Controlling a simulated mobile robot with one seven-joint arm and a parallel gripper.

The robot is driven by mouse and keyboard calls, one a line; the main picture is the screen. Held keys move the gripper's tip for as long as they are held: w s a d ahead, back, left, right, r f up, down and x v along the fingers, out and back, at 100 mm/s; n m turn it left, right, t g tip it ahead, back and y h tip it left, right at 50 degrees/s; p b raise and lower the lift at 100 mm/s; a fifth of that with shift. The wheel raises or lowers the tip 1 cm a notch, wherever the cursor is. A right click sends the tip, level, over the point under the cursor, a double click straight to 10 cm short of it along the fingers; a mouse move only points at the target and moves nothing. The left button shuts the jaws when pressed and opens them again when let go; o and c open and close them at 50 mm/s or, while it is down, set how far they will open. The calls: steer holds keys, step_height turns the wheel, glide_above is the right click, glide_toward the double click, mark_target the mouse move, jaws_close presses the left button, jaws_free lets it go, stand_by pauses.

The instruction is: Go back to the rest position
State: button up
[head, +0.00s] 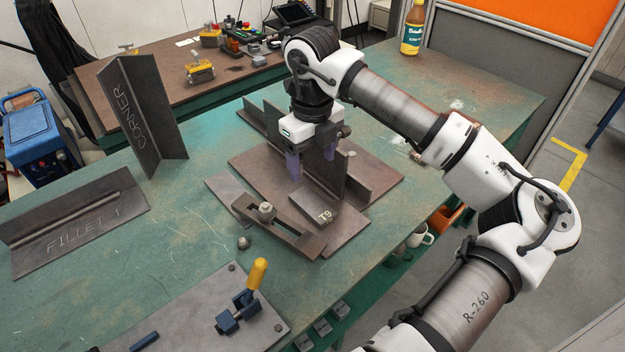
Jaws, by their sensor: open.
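My gripper (312,163) points down over the middle of the green table (185,262), with its two purple fingers apart and nothing seen between them. It is above a brown steel plate (375,184), close to an upright steel piece (328,166) that partly stands behind the fingers. A small block marked T9 (314,210) lies just below and in front of the fingers. I cannot tell whether a finger touches the upright piece. My arm reaches in from the right, bent at the elbow.
A strap clamp (278,226) sits in front of the T9 block. A toggle clamp with a yellow handle (257,274) stands nearer. A tall CORNER angle piece (137,115) and the FILLET 1 piece (85,238) are at left. A bottle (412,30) stands at the back.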

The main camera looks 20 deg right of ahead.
step_height(320, 180, up, 2)
stand_by(0.5)
